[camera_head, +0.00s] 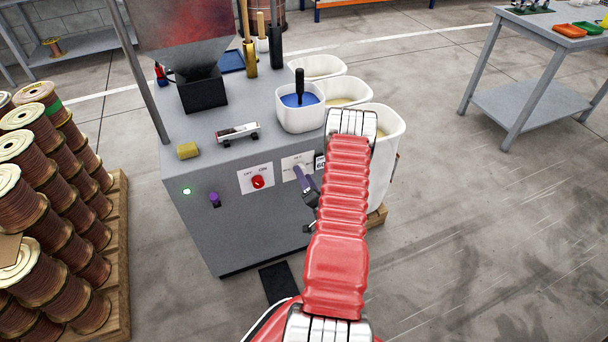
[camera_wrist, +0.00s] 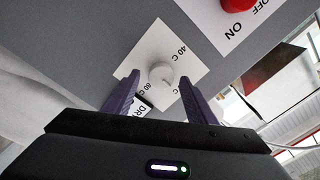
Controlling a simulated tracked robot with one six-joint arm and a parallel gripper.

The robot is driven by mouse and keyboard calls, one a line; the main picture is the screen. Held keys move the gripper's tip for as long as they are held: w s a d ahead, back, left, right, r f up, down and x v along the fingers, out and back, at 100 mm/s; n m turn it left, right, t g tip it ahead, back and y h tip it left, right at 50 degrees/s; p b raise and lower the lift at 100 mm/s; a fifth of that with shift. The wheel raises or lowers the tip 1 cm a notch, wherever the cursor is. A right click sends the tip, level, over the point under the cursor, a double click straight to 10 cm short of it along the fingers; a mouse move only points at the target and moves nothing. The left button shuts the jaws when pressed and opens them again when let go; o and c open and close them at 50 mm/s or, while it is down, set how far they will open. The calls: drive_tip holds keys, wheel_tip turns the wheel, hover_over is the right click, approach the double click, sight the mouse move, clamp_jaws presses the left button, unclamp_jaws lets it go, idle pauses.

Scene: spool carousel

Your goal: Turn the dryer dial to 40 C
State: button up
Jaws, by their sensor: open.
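The dryer dial (camera_wrist: 160,73) is a round white knob on a white plate (camera_wrist: 150,47). "40 C" is printed on the plate, with other temperature marks around the knob and a partly hidden dryer label below. In the head view the plate (camera_head: 291,161) is on the front of the grey machine, and my gripper covers the knob. My gripper (camera_wrist: 159,80) is open, one purple finger on each side of the knob, with gaps visible. It also shows in the head view (camera_head: 304,180). Which mark the knob points to is not clear.
A red OFF/ON switch (camera_head: 258,182) is left of the dial plate, with a purple knob (camera_head: 214,200) and green light (camera_head: 187,191) farther left. White bins (camera_head: 386,125) stand at the machine's right side. Wire spools (camera_head: 40,205) fill a pallet at left. Floor is clear at right.

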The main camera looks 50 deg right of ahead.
drive_tip(key=shift+w+d, duration=0.35)
drive_tip(key=shift+w, duration=0.25)
drive_tip(key=shift+c, duration=0.4)
drive_tip(key=c, duration=0.9)
drive_tip(key=shift+d, duration=0.3)
drive_tip(key=shift+c, duration=0.3)
drive_tip(key=shift+s+a+f, duration=0.1)
drive_tip(key=shift+a, duration=0.15)
